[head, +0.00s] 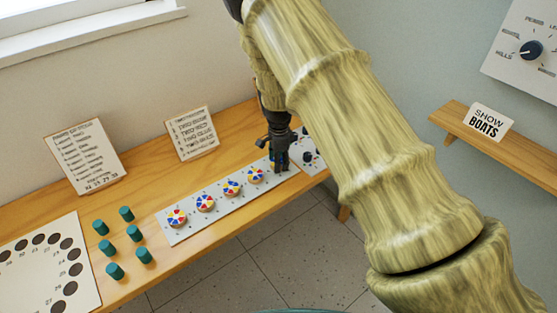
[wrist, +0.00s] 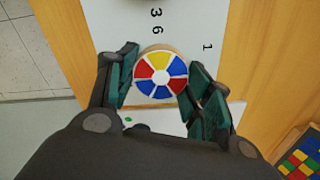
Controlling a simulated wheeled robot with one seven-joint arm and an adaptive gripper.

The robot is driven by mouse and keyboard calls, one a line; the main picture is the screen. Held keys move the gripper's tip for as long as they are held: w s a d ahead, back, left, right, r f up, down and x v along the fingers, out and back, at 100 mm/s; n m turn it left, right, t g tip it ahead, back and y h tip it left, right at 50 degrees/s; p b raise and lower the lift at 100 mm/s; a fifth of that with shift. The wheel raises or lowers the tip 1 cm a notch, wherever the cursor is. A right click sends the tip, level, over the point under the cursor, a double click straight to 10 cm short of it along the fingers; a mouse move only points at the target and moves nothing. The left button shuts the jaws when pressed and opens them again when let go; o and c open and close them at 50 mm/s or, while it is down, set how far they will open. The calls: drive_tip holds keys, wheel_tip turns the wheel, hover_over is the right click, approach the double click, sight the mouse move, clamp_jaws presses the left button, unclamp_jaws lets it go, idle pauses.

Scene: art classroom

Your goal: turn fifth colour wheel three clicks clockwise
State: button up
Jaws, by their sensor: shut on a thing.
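The fifth colour wheel (wrist: 161,62), a round disc with red, blue, yellow and white wedges and a white centre, sits between the teal fingers of my gripper (wrist: 163,76) in the wrist view. The fingers are shut on its sides. In the head view my gripper (head: 280,163) points down at the right end of the grey strip (head: 214,219) and hides this wheel. Several other colour wheels stand in a row to its left, the nearest one (head: 255,175) just beside the gripper. Printed numbers show on the strip in the wrist view.
A panel with dark knobs (head: 308,157) lies just right of the gripper. Several teal pegs (head: 126,214) and a white board with dark holes (head: 73,254) lie to the left. Two text cards (head: 86,156) (head: 191,133) stand behind. A small shelf (head: 455,122) is at right.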

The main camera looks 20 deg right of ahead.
drive_tip(key=shift+w+r, duration=0.15)
drive_tip(key=o, duration=1)
drive_tip(key=r, duration=1.1)
drive_tip(key=shift+s+r, duration=0.2)
drive_tip(key=shift+r, duration=0.2)
